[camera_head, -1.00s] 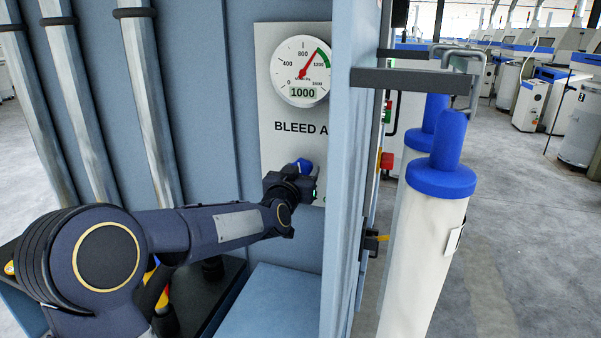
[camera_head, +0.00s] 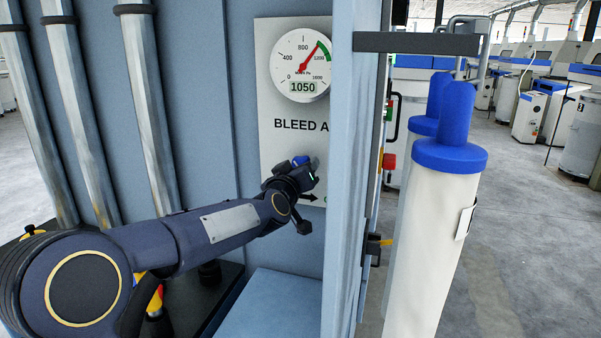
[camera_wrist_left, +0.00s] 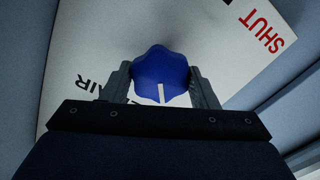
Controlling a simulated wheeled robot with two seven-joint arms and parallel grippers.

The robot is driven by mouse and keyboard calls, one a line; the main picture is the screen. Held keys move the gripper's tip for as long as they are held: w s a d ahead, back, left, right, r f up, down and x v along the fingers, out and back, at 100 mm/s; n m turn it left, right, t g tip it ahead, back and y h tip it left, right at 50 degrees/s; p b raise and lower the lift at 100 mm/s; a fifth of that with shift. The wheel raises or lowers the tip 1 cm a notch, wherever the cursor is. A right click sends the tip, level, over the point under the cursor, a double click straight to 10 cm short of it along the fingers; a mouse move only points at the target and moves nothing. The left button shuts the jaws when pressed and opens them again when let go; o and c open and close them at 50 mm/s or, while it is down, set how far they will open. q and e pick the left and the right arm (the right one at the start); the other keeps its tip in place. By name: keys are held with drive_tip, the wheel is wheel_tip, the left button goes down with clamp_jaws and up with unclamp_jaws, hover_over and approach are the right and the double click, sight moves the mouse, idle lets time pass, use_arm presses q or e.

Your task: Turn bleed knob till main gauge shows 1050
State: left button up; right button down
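The main gauge (camera_head: 301,65) is on a grey panel (camera_head: 268,120), with a red needle and a digital readout of 1050. Below it are the letters "BLEED A"; the cabinet edge cuts off the rest. The blue bleed knob (camera_wrist_left: 161,74) has a white pointer line and sits between the two fingers of my left gripper (camera_wrist_left: 163,88), which appear closed against its sides. In the head view the knob (camera_head: 301,161) is mostly hidden by my left gripper (camera_head: 300,172). My right gripper is not in view.
A pale blue cabinet edge (camera_head: 350,200) stands just right of the panel. Beyond it are white cylinders with blue caps (camera_head: 450,130). A light blue box top (camera_head: 275,305) lies below my left arm. Red "SHUT" lettering (camera_wrist_left: 265,30) shows in the wrist view.

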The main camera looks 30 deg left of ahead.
use_arm(q)
drive_tip(key=o, duration=0.3)
drive_tip(key=shift+o, duration=0.2)
drive_tip(key=v, duration=0.8)
drive_tip(key=shift+a+f, duration=0.1)
